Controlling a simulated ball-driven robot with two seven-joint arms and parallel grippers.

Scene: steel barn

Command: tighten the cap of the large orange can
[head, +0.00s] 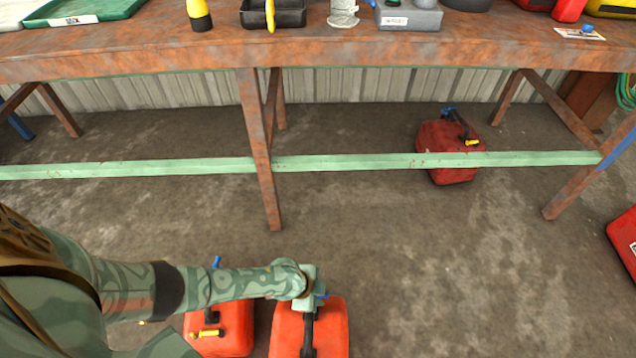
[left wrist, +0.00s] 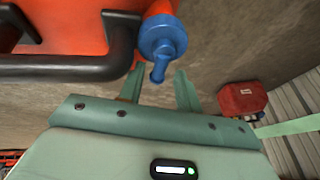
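The large orange can (head: 330,330) stands on the floor at the bottom centre of the head view, with a black handle on top. In the left wrist view its orange body (left wrist: 70,25) and black handle fill the upper left. Its blue cap (left wrist: 162,38) has a short lever pointing towards my gripper; only a bit of blue shows in the head view (head: 322,296). My left gripper (left wrist: 160,80) is open, its two green fingers apart on either side of the lever's end, with nothing clearly held. Contact cannot be told. My right gripper is not in view.
Another orange can (head: 232,322) with a yellow spout stands close on the left, partly behind my arm. A red can (head: 447,140) is under the workbench (head: 400,55), behind its green rail (head: 380,161). Another red can (head: 625,238) is at the right edge. The middle right floor is clear.

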